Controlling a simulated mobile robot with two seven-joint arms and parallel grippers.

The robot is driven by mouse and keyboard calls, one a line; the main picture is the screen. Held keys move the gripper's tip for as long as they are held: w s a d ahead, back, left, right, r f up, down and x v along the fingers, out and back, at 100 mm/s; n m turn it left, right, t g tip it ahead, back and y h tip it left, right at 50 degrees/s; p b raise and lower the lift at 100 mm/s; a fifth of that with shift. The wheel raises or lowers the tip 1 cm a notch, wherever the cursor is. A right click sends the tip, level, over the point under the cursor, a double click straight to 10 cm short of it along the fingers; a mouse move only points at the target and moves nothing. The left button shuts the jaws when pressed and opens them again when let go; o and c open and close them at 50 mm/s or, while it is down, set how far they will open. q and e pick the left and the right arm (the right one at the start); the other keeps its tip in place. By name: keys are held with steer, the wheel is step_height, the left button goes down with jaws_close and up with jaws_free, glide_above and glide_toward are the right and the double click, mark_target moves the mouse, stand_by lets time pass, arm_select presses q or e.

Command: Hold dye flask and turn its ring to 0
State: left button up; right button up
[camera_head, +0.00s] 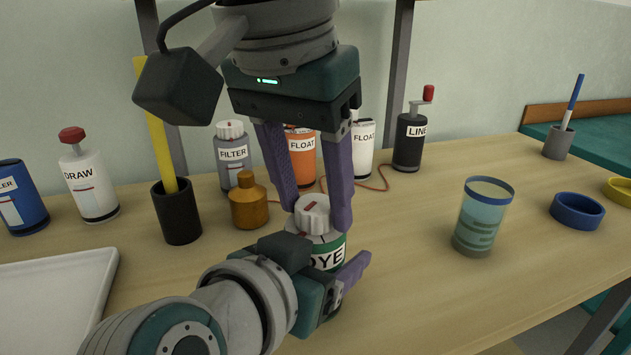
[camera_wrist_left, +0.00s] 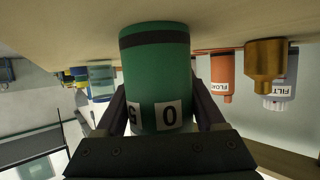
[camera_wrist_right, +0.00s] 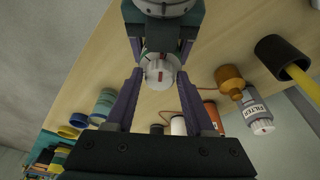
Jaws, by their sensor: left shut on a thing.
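The flask (camera_wrist_left: 160,75) fills the middle of the left wrist view, a finger on each side. My right gripper (camera_head: 315,212) points down from above, open, with its fingers on either side of the ring and small gaps visible.
An amber bottle (camera_head: 249,204), a FILTER bottle (camera_head: 232,158) and FLOAT bottles (camera_head: 301,156) stand close behind. A black cup (camera_head: 177,212) with a yellow stick is left. A glass beaker (camera_head: 482,218) and blue ring (camera_head: 577,210) are right; table between flask and beaker is clear.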

steer(key=shift+o, duration=0.4)
steer(key=n, duration=0.4)
steer(key=shift+d+y, duration=0.2)
steer(key=shift+y, duration=0.2)
steer(key=n+y, duration=0.1)
steer(key=n, duration=0.5)
steer(key=c, duration=0.8)
steer(key=m, duration=0.2)
steer(key=shift+m, duration=0.3)
